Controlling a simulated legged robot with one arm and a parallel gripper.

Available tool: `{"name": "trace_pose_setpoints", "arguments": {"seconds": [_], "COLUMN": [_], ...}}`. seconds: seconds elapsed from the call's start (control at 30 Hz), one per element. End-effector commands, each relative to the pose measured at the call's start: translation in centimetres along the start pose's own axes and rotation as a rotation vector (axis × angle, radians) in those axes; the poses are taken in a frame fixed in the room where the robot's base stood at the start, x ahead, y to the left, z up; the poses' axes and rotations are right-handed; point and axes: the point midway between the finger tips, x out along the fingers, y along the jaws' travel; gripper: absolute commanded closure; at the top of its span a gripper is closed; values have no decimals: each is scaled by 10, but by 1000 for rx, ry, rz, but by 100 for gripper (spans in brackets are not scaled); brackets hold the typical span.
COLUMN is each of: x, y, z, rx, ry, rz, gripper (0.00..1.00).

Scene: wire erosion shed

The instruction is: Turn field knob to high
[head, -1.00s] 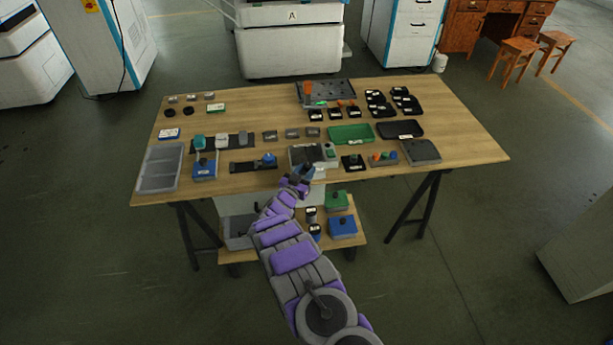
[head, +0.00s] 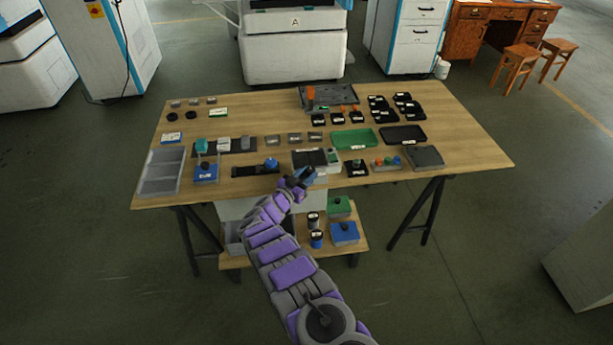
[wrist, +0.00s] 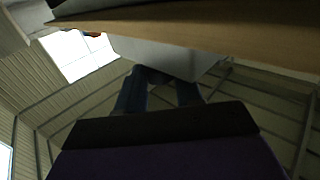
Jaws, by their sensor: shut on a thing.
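A grey-white device with a dark top (head: 312,157) sits at the front middle of the table. My gripper (head: 307,173) is at the device's front side, close to the table's front edge. In the wrist view its two blue fingers (wrist: 159,88) reach up to a pale grey face (wrist: 165,58), which appears to be the device's front. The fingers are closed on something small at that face. The field knob itself is hidden by the fingers, and its setting cannot be read.
The wooden table edge (wrist: 215,28) runs close above the fingers in the wrist view. A blue-knobbed black slide (head: 255,169) lies left of the device, a black block (head: 356,167) right. A lower shelf (head: 285,262) holds several boxes.

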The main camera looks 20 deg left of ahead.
Motion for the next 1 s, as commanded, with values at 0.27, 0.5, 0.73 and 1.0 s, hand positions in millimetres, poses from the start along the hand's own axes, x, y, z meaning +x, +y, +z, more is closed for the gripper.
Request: {"name": "trace_pose_setpoints", "arguments": {"seconds": [0.27,0.5,0.73,1.0], "x": [-1,0,0,-1], "y": [-4,-3,-4,-2], "z": [-4,-3,-2,-1], "rx": [3,3,1,-4], "ry": [5,3,3,-1], "rz": [-7,-7,-13,-79], "gripper": [49,39,39,39]}}
